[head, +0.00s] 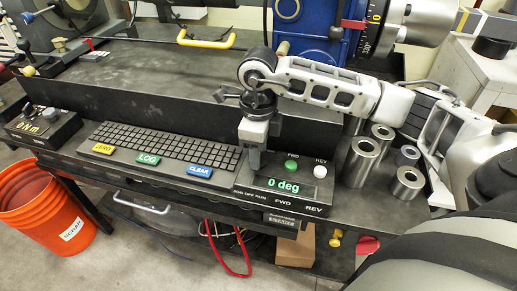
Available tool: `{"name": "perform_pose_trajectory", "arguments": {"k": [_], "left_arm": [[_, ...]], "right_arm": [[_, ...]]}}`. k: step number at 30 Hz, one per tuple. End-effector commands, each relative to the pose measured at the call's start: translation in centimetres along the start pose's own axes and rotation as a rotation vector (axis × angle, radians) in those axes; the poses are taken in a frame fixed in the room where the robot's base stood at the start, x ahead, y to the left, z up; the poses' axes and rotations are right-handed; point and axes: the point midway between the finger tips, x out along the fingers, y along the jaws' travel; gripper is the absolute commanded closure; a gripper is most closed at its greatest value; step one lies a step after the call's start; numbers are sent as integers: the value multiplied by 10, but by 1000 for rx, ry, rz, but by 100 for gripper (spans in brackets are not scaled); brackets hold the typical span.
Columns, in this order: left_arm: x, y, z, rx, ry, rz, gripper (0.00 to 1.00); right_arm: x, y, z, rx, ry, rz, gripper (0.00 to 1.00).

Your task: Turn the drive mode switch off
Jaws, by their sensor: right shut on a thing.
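The control box (300,199) sits at the front of the bench, with a green "0 deg" display, a green FWD button (291,166) and a white REV button (320,171). The label "JOG OFF RUN" (257,194) is printed on its left part. My right gripper (255,164) points down there, its fingers shut on the drive mode switch just behind that label. The fingers hide the switch, so I cannot tell which way it points. My left gripper is not in view.
A black keyboard (165,146) with ZERO, LOG and CLEAR keys lies left of the box. Several metal sockets (361,161) stand to its right. A blue machine (304,30) is behind. An orange scrap bucket (45,212) stands on the floor at left.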

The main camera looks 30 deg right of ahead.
Motion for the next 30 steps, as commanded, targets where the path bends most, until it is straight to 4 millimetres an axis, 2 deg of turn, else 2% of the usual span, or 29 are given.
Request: {"name": "perform_pose_trajectory", "arguments": {"k": [11, 12, 14, 15, 24, 26, 30], "left_arm": [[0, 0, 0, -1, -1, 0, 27], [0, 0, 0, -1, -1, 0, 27], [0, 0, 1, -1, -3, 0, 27], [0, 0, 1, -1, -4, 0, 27], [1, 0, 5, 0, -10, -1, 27], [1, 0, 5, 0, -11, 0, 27], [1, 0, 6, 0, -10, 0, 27]], "right_arm": [[-2, -1, 0, 7, -1, -3, 81], [-2, -1, 0, 7, -1, -3, 55], [-2, -1, 0, 7, -1, -3, 39], [-2, -1, 0, 7, -1, -3, 36], [-3, -1, 0, 6, -1, -2, 36], [-7, -1, 0, 6, -2, -3, 36], [-28, -1, 1, 6, -5, -5, 36]]}}
